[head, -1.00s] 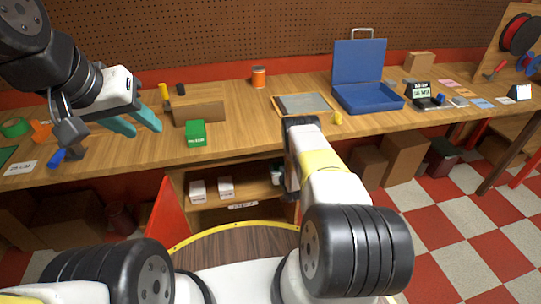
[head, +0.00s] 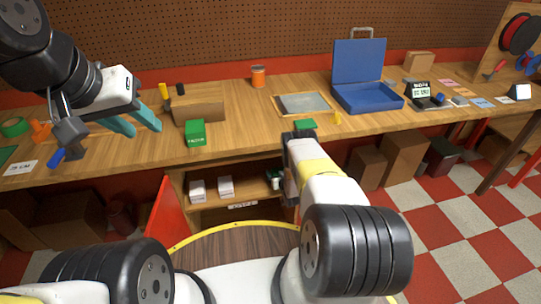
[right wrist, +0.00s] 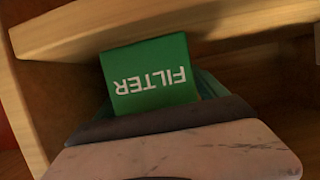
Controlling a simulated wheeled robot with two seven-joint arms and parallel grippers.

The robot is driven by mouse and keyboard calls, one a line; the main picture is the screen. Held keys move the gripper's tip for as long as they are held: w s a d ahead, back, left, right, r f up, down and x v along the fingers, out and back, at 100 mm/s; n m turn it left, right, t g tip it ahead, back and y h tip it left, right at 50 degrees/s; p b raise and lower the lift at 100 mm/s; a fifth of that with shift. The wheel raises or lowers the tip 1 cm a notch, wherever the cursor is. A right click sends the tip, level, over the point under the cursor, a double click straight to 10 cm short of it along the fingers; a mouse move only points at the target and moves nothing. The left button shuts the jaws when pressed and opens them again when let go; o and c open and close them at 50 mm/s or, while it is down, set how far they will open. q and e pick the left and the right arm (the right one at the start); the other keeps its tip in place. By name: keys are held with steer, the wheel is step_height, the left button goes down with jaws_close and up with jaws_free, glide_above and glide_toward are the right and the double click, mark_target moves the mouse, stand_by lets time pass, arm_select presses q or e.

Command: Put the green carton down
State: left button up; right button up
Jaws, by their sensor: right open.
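A green carton (head: 304,124) shows just beyond the end of my right arm, at the table's front edge. In the right wrist view the green carton (right wrist: 150,76), marked FILTER, lies right at my right gripper (right wrist: 203,88). That gripper is open; a bit of one teal finger shows beside the carton, and the rest is hidden. I cannot tell whether carton and fingers touch, or what bears the carton. A second green carton (head: 195,133) stands upright on the table (head: 240,142) at left. My left gripper (head: 132,122) is open and empty above the table, left of that carton.
A cardboard box (head: 199,111) stands behind the second carton. A grey tray (head: 303,104), an open blue case (head: 367,97) and an orange can (head: 258,77) are further back. White boxes (head: 197,190) sit on the shelf below.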

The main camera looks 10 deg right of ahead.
steer(key=shift+r, duration=0.15)
steer(key=v, duration=1.2)
steer(key=shift+s, duration=0.1)
